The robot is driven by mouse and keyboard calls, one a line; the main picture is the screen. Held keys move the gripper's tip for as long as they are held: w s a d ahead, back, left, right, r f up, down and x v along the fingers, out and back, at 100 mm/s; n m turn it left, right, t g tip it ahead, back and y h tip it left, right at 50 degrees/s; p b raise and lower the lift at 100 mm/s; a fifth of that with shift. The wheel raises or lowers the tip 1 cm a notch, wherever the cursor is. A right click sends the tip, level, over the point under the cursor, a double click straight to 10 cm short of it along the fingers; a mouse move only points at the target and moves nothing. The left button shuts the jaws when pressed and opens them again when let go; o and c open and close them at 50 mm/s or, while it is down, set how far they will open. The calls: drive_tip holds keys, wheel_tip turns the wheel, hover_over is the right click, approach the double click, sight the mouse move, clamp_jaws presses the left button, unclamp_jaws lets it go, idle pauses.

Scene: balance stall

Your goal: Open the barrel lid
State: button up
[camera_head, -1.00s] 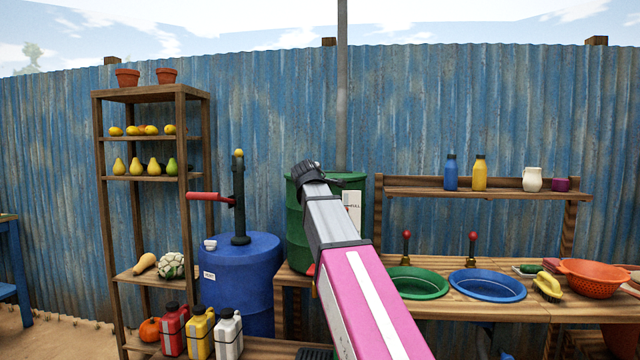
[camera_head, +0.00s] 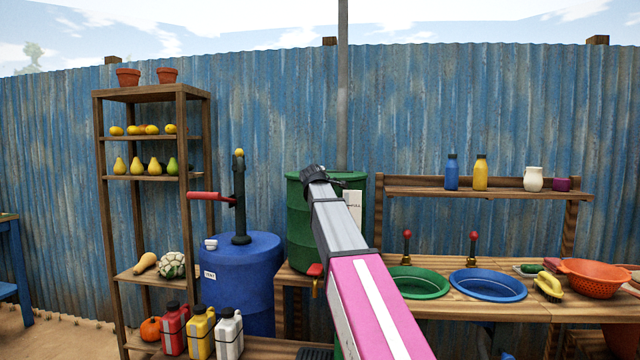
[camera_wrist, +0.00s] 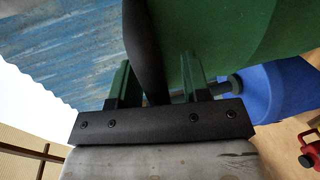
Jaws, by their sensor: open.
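The green barrel (camera_head: 298,225) stands on the wooden bench in the middle of the head view, with a paper label on its front and a red-handled tap low down. Its top looks closed; the lid is mostly hidden behind my arm. My gripper (camera_head: 318,176) is at the barrel's top front edge. In the wrist view, my gripper (camera_wrist: 156,65) is open, and a dark curved bar or rim (camera_wrist: 142,45) runs between its fingers, beside the green barrel wall (camera_wrist: 225,35). I cannot tell whether this is the lid's edge or a handle, or whether a finger touches it.
A blue barrel (camera_head: 240,285) with an upright pump and red handle (camera_head: 204,196) stands close left. Right are a green basin (camera_head: 418,283), a blue basin (camera_head: 488,286) and a bottle shelf (camera_head: 480,191). A corrugated wall closes the back.

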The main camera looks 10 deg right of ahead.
clamp_jaws()
